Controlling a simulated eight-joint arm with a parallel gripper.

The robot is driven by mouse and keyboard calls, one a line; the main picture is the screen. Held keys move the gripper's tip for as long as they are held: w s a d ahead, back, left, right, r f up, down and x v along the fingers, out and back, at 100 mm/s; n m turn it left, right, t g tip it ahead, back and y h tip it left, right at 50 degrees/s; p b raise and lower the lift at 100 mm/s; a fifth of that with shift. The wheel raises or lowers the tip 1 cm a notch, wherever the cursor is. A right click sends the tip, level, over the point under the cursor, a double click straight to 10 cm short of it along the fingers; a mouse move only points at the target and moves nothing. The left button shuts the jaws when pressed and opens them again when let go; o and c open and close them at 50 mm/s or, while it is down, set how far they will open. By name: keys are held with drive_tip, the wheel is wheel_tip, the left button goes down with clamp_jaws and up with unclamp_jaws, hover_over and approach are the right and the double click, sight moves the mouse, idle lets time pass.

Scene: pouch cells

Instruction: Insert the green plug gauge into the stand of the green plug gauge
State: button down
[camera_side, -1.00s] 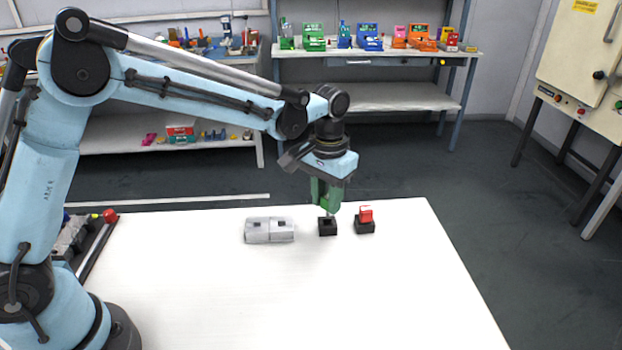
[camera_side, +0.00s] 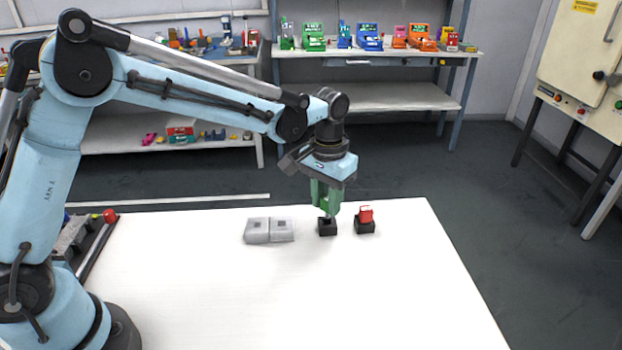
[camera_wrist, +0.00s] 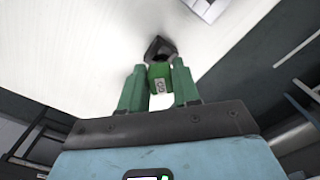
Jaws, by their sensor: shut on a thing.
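My gripper (camera_side: 326,206) has green fingers and points down just above a black stand (camera_side: 327,229) on the white table. In the wrist view, my gripper (camera_wrist: 158,72) is shut on the green plug gauge (camera_wrist: 160,84), which has a pale label on it. The black stand also shows in the wrist view (camera_wrist: 157,44), just beyond the gauge's end. In the side view, the gauge blends with the green fingers. The gauge's lower end is hidden, so I cannot tell whether it has entered the stand's opening.
A red plug gauge (camera_side: 365,214) sits in another black stand (camera_side: 365,228) close to the right. The front of the white table (camera_side: 300,300) is clear.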

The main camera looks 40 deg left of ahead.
sight(326, 210)
drive_tip(key=shift+f, duration=1.7)
drive_tip(key=c, duration=0.7)
unclamp_jaws()
drive_tip(key=shift+c, duration=0.2)
wheel_tip(326, 210, up, 12)
drive_tip(key=shift+r, duration=0.1)
